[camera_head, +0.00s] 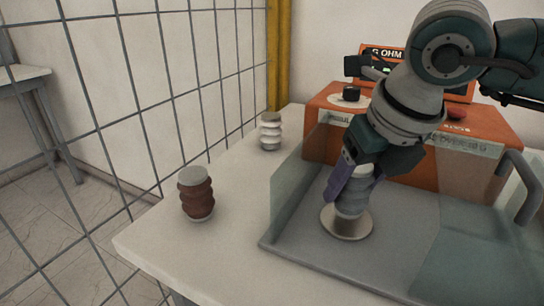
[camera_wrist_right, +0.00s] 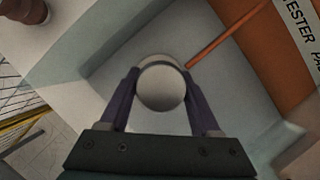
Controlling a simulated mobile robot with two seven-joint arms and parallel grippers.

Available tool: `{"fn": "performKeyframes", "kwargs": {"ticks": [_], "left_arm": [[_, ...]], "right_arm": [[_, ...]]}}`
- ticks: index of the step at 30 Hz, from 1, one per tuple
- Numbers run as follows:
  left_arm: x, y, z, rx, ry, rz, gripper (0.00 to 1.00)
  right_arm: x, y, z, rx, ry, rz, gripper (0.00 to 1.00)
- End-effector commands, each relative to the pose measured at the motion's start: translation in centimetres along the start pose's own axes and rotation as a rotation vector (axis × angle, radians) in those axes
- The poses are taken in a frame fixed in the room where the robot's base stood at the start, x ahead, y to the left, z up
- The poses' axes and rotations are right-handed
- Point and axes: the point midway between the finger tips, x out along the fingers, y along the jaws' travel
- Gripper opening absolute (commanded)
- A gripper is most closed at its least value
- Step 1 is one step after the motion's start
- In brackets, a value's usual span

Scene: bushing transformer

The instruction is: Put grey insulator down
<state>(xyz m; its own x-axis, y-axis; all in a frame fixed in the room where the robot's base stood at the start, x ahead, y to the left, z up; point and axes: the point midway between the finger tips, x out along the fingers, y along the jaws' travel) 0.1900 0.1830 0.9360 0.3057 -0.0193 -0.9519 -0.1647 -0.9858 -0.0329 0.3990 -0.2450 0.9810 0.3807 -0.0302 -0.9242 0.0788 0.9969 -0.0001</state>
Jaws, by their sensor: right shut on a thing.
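The grey insulator (camera_head: 352,196) stands upright over a round metal disc (camera_head: 346,222) inside the tester's clear-walled tray. My right gripper (camera_head: 352,182) is shut on the grey insulator from above, with its purple fingers on either side. In the right wrist view the insulator's round pale top (camera_wrist_right: 161,84) sits between the fingers of the right gripper (camera_wrist_right: 160,95). Whether the insulator's base touches the disc is hard to tell. My left gripper is not in view.
A brown insulator (camera_head: 196,194) and a white insulator (camera_head: 270,131) stand on the white table (camera_head: 228,165) left of the tray (camera_head: 290,252). The orange tester (camera_head: 480,130) is behind the tray. A wire mesh fence (camera_head: 150,90) runs along the left. Clear panels bound the tray.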

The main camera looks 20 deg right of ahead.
Motion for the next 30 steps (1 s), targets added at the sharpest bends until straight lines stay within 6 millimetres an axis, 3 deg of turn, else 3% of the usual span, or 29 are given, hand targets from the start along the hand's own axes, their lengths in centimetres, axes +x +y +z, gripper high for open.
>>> {"fn": "performKeyframes", "kwargs": {"ticks": [3,15,16,23,30], "left_arm": [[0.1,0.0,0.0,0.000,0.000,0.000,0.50],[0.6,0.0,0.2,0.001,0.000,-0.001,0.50],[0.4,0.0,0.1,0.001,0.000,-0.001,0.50],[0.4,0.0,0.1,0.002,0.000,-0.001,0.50],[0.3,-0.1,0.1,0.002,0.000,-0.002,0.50]], "right_arm": [[1.2,0.0,-0.5,0.000,-0.001,0.000,0.00],[1.8,0.0,-0.7,0.000,-0.003,0.000,0.00],[1.6,0.0,-0.7,0.000,-0.002,0.000,0.67],[1.6,0.0,-0.7,0.000,-0.001,0.000,0.93],[1.5,0.0,-0.6,0.000,-0.001,0.000,0.94]]}}
